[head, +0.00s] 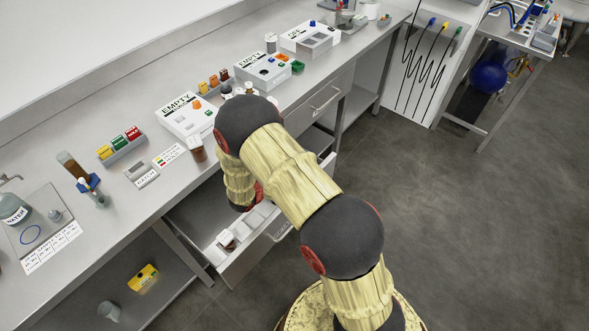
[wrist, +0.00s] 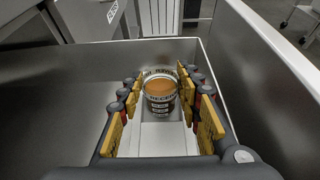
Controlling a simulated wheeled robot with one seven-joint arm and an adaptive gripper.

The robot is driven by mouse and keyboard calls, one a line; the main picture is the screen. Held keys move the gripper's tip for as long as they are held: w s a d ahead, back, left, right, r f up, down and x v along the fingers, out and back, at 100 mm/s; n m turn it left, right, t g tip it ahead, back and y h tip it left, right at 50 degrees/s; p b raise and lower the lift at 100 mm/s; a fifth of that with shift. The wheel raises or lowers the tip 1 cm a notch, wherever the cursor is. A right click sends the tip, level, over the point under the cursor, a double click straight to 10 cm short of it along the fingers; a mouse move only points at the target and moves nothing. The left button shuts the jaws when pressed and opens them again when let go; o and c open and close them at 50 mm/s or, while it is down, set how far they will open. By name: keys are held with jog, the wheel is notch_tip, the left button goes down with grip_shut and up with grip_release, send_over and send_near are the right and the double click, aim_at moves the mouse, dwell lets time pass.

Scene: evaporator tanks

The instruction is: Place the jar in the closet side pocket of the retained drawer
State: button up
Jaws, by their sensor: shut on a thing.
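A jar (wrist: 160,88) with an orange-brown top and a printed label stands upright between the fingertips of my gripper (wrist: 161,92) in the wrist view. My gripper is shut on it, low inside the open drawer (head: 234,271). White pocket pieces (wrist: 163,135) show on the drawer floor in front of and beneath the jar. In the head view my arm hides my gripper and the held jar. Another brown jar-like thing (head: 227,239) sits in a white pocket at the drawer's left end. Whether the held jar touches the pocket floor I cannot tell.
The bench above holds boxes marked EMPTY (head: 186,117), a brown jar (head: 197,150) and a colour rack (head: 122,146). A white closet (head: 433,60) stands at the right. The floor at right is clear.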

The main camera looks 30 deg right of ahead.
jog(key=shift+f, duration=0.4)
jog(key=o, duration=1.3)
jog(key=shift+c, duration=0.2)
jog(key=shift+o, duration=0.3)
